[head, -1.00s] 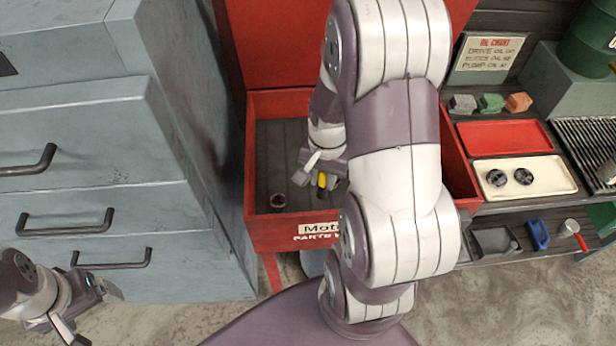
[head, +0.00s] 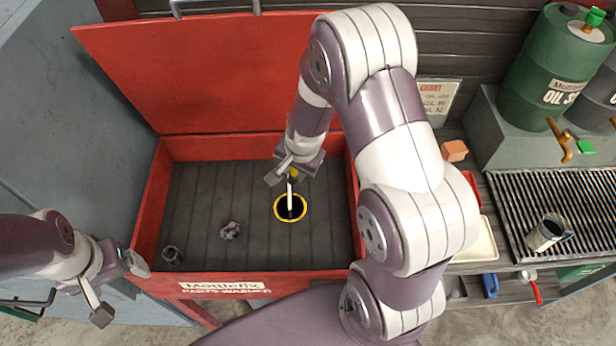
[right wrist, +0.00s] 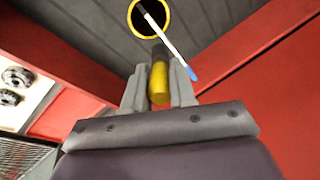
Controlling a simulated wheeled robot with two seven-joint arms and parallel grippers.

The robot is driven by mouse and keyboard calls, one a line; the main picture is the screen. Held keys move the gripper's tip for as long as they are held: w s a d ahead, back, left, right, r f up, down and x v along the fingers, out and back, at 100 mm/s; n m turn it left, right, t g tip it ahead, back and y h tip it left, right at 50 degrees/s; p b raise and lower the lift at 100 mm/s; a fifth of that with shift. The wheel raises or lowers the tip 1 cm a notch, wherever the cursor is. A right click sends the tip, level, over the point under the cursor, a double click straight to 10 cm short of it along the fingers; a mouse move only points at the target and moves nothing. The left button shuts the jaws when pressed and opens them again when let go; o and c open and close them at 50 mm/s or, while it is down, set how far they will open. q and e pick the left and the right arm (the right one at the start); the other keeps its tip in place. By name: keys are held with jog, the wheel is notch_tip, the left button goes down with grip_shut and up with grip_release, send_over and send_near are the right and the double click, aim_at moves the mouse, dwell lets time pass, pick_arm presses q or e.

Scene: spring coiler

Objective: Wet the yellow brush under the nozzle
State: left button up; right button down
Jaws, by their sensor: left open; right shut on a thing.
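My right gripper (head: 293,170) is over the red parts washer basin (head: 190,280), shut on the yellow brush (right wrist: 159,84). In the right wrist view, the brush's yellow handle is between the fingers (right wrist: 158,88) and its dark end points toward a yellow-ringed round hole (right wrist: 131,14). A thin white strip (right wrist: 168,38) with a blue end runs past the dark end over the hole; I cannot tell whether it is the nozzle or its stream, or whether it touches the brush. The ringed hole (head: 304,210) shows below my gripper. My left gripper (head: 118,289) is open and empty at the basin's front left.
A dark ring-like part (head: 171,255) and a grey lumpy part (head: 230,231) lie on the basin floor. The red lid (head: 210,80) stands open behind.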

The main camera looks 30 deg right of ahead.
aim_at(294, 177)
jog(key=shift+w+a+r, duration=0.1)
jog(key=shift+w+a, duration=0.1)
jog(key=b+x, duration=0.3)
jog(key=s+b+x, duration=0.1)
jog(key=x, duration=0.1)
jog(key=shift+b, duration=0.4)
pick_arm(q)
notch_tip(294, 177, down, 11)
jog(key=a+b, duration=0.1)
jog(key=b, duration=0.4)
jog(key=shift+a+b, duration=0.2)
jog(key=shift+b, duration=0.2)
pick_arm(e)
jog(key=shift+w+d+x, duration=0.1)
jog(key=shift+d+x, duration=0.05)
jog(key=shift+x, duration=1.1)
jog(key=shift+w+d+x, duration=0.1)
jog(key=shift+d+x, duration=0.1)
jog(key=shift+x, duration=1.05)
jog(key=shift+w+d+x, duration=0.1)
jog(key=shift+d+x, duration=0.05)
jog(key=shift+x, duration=1.05)
pick_arm(q)
jog(key=shift+r, duration=0.1)
pick_arm(e)
jog(key=shift+r, duration=0.1)
